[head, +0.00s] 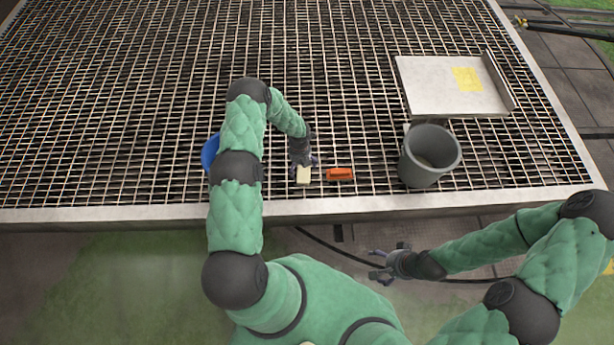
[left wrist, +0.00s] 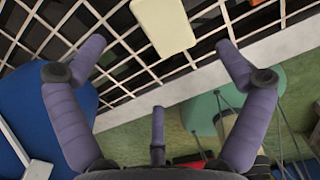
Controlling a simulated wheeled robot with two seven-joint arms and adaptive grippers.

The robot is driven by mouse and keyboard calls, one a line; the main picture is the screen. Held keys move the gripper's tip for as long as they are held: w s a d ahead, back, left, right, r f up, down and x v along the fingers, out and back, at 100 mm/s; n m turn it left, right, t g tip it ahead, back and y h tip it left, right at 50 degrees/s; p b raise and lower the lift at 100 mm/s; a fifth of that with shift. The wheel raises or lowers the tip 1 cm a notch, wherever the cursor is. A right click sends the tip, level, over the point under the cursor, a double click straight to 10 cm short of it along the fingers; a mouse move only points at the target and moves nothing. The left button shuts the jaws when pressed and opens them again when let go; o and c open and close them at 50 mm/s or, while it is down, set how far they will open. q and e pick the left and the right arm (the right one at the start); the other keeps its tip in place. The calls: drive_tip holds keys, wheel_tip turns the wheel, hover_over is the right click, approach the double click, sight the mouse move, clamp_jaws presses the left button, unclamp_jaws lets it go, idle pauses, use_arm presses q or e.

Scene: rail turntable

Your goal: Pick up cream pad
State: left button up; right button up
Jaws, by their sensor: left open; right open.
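The cream pad (head: 303,175) lies on the metal grating (head: 110,150) close to its front edge. It also shows at the top of the left wrist view (left wrist: 163,25), just beyond the spread fingers. My left gripper (head: 302,163) is right at the pad's far side in the head view. In the left wrist view my left gripper (left wrist: 160,60) has its fingers wide apart with nothing between them. My right gripper (head: 378,265) is open and empty, in front of the grating's edge and off to the right.
An orange block (head: 340,174) lies just right of the pad. A grey bucket (head: 428,155) stands further right. Behind it is a metal tray (head: 440,95) with a yellow patch (head: 467,79). A blue round object (head: 209,150) is partly hidden behind my left arm.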

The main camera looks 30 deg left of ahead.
sight(301, 174)
use_arm(q)
wheel_tip(301, 174, down, 4)
drive_tip(key=shift+r+b, duration=0.2)
drive_tip(key=shift+b, duration=0.3)
drive_tip(key=f+b, duration=0.2)
drive_tip(key=f, duration=0.1)
drive_tip(key=f+b, duration=0.1)
drive_tip(key=f, duration=0.1)
drive_tip(key=shift+w+a, duration=0.15)
drive_tip(key=shift+w, duration=0.15)
drive_tip(key=shift+r, duration=0.1)
drive_tip(key=shift+c, duration=0.3)
drive_tip(key=c, duration=0.9)
